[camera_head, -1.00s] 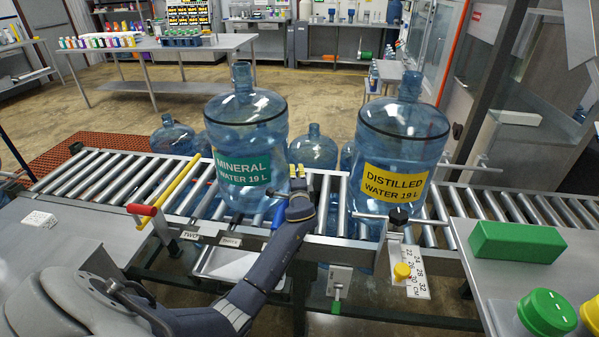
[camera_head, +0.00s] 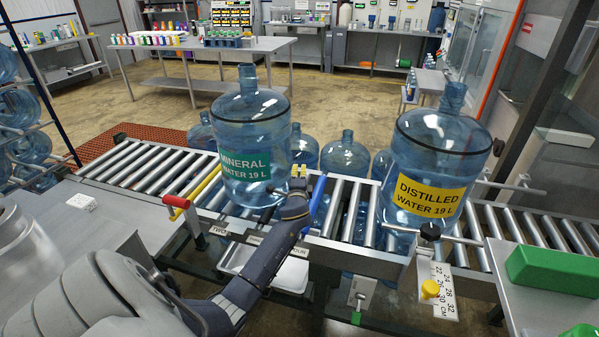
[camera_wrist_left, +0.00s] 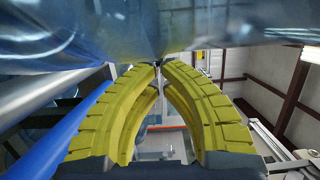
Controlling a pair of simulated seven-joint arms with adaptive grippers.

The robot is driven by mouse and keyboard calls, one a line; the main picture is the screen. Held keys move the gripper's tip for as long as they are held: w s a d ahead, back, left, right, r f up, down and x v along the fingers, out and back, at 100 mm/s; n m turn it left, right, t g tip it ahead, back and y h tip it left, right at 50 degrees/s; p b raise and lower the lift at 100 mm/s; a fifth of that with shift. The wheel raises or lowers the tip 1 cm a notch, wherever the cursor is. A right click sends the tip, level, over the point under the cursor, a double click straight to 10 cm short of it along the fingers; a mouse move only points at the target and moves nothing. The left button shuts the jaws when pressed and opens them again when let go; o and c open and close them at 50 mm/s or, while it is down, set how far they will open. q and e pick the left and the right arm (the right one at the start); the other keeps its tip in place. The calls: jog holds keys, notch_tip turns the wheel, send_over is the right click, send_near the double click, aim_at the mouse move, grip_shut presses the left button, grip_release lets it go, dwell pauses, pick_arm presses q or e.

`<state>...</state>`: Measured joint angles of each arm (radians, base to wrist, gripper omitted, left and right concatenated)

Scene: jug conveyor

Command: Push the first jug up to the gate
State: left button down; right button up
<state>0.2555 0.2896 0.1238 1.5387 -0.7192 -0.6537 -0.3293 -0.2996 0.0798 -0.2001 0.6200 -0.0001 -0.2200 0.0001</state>
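The mineral water jug (camera_head: 245,130), blue with a green label, stands upright on the roller conveyor (camera_head: 135,168). A yellow bar with a red handle (camera_head: 205,188) crosses the rollers just left of its base; I cannot tell whether they touch. My left gripper (camera_head: 297,172) is at the jug's lower right side. In the left wrist view, its yellow fingers (camera_wrist_left: 158,66) meet at their tips with nothing between them, and the blurred jug (camera_wrist_left: 110,25) fills the top. The distilled water jug (camera_head: 437,150), with a yellow label, stands further right. My right gripper is not in view.
A blue bar (camera_head: 315,203) lies just right of my left gripper. A metal stop with a black knob (camera_head: 430,231) is by the distilled jug. Several jugs (camera_head: 345,157) stand behind the conveyor. A green box (camera_head: 555,270) sits at the right. Rollers at the left are clear.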

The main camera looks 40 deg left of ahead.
pick_arm(q)
jog(key=s+d, duration=0.7)
jog(key=d, duration=0.2)
jog(key=s+d+f+n+g+h, duration=0.15)
jog(key=s+d+f, duration=0.3)
jog(key=s, duration=0.65)
jog(key=s+d+f+n+g+h, duration=0.1)
jog(key=s+d+f+g+h, duration=0.4)
jog(key=s, duration=0.7)
jog(key=s+d+f+n+g, duration=0.1)
jog(key=s+d+f, duration=0.4)
jog(key=s, duration=0.6)
jog(key=s+d+f+g+h, duration=0.1)
jog(key=d+f, duration=0.2)
jog(key=f, duration=1.2)
jog(key=s+d+f+g+h, duration=0.2)
jog(key=d+f, duration=0.2)
jog(key=f, duration=1.1)
jog(key=s+f+n+g+h, duration=0.1)
jog(key=s+f+n+g, duration=0.1)
jog(key=s+f, duration=1.8)
jog(key=shift+s+a+f+n, duration=0.2)
jog(key=shift+s+f+n, duration=0.1)
jog(key=shift+s+n, duration=0.45)
